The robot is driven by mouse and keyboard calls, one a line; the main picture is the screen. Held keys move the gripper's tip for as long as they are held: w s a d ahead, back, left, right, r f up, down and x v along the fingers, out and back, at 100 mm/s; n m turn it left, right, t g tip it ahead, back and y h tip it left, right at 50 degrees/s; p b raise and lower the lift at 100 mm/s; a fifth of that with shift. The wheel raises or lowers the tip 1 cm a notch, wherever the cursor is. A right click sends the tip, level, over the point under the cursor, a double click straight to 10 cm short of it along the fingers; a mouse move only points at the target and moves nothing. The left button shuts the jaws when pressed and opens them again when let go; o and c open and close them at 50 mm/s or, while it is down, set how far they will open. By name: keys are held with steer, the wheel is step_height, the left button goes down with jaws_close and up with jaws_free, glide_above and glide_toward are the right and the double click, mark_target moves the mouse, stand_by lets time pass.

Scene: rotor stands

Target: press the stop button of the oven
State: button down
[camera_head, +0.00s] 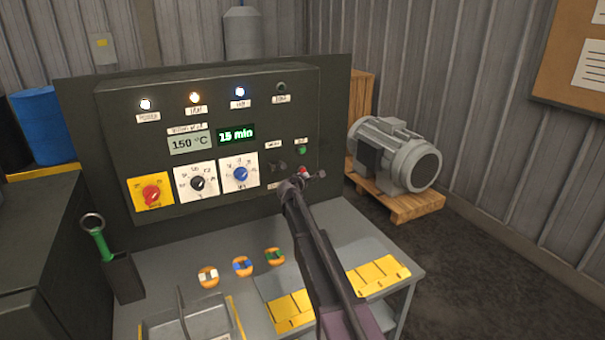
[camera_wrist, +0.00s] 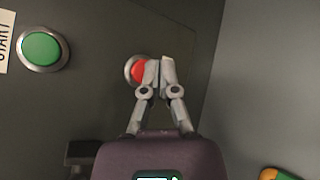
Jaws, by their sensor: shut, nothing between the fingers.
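The oven's control panel (camera_head: 110,140) stands upright at the back of the bench. A red button (camera_wrist: 139,71) with a metal ring shows in the wrist view, partly covered by my fingertips. A bit of its red shows in the head view (camera_head: 304,171). My gripper (camera_wrist: 159,62) is shut and empty, its tips over the right part of the red button; I cannot tell whether they touch it. My gripper also shows in the head view (camera_head: 302,178), close to the panel's lower right. A green button (camera_wrist: 42,48) labelled START is left of the red one in the wrist view.
A red knob on a yellow plate (camera_head: 151,193) and two dials, black (camera_head: 197,183) and blue (camera_head: 241,173), sit left on the panel. The bench (camera_head: 180,275) holds yellow blocks (camera_head: 379,276). A motor (camera_head: 395,155) stands on a pallet at right.

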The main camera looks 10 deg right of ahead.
steer(key=shift+w+a, duration=0.25)
steer(key=shift+w, duration=0.6)
stand_by(1.1)
steer(key=shift+s, duration=0.15)
steer(key=shift+s+d, duration=0.25)
steer(key=shift+s, duration=0.4)
stand_by(0.4)
steer(key=s, duration=0.1)
steer(key=s+d, duration=0.1)
steer(key=s, duration=0.2)
steer(key=shift+s+d, duration=0.3)
steer(key=shift+s, duration=0.1)
stand_by(0.7)
